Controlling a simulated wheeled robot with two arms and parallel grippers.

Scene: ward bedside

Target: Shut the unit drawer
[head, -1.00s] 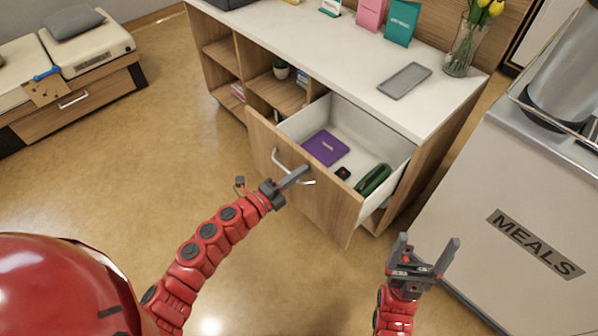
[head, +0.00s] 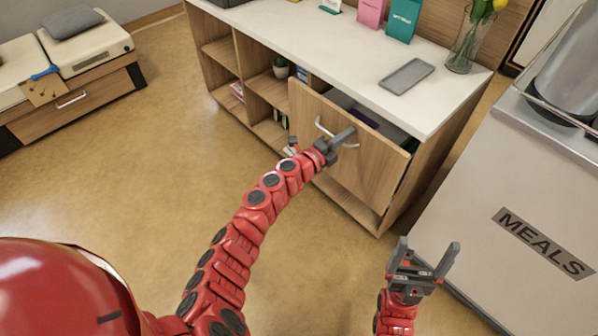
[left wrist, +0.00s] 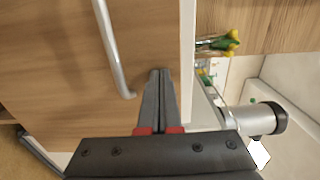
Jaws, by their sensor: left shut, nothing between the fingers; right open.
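The unit drawer (head: 372,168) has a wooden front with a metal bar handle (head: 322,128). It stands slightly open, with a narrow gap along its top showing a little of the purple item (head: 364,118) inside. My left gripper (head: 349,132) is shut and empty, with its fingers at the drawer front beside the handle. In the left wrist view, the shut fingers (left wrist: 160,73) point at the drawer front (left wrist: 50,70), next to the lower end of the handle (left wrist: 112,50). I cannot tell whether they touch the wood. My right gripper (head: 429,246) is open and empty, away from the unit.
The white countertop (head: 330,52) carries a grey tray (head: 406,76), a vase with yellow flowers (head: 467,45) and upright cards. Open shelves (head: 262,88) lie left of the drawer. A meals cart (head: 500,190) stands to the right. The floor (head: 150,180) at left is clear.

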